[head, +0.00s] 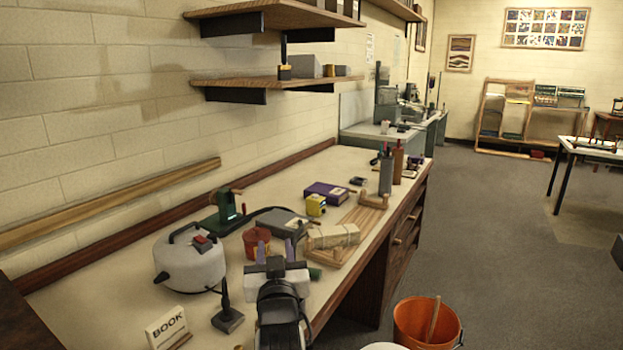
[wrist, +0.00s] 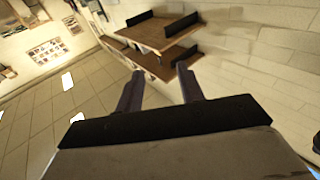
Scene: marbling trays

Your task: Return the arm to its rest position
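My gripper (head: 262,252) shows in the head view over the near part of the workbench (head: 140,262), with its two purple-grey fingers upright and apart. The wrist view also shows my gripper (wrist: 157,90), with a wide gap between the fingers and nothing in it. The wrist view looks up past the fingers at the wall shelves (wrist: 160,45). In the head view a reddish-brown pot (head: 256,241) appears just behind the fingers, partly hidden by them.
A wrapped bundle (head: 333,236) lies to the right on a wooden board (head: 362,222). Shelves (head: 262,82) jut from the wall. An orange bucket (head: 412,322) stands on the floor.

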